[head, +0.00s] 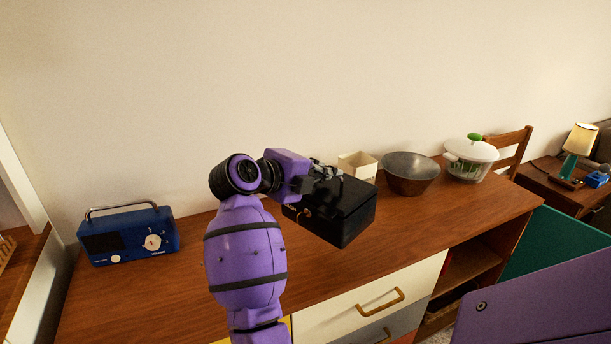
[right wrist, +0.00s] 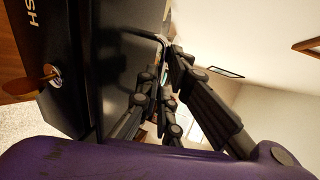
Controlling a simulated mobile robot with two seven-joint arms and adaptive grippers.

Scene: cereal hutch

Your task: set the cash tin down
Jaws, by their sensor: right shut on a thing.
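The cash tin (head: 352,218) is a black box with a gold lock on its front. My right gripper (head: 326,172) is at its top and shut on it. In the right wrist view the tin (right wrist: 108,60) fills the left side, with pale lettering and the gold lock showing. The gripper's dark fingers (right wrist: 160,95) are by its thin handle. In the head view the tin appears over the wooden hutch top (head: 180,290), slightly tilted. I cannot tell whether its underside touches the wood. My left gripper is not in view.
A blue radio (head: 130,237) stands at the left. A cream open box (head: 357,166) is just behind the tin, with a dark metal bowl (head: 409,173) and a white lidded spinner (head: 470,160) to its right. Bare wood lies between radio and arm.

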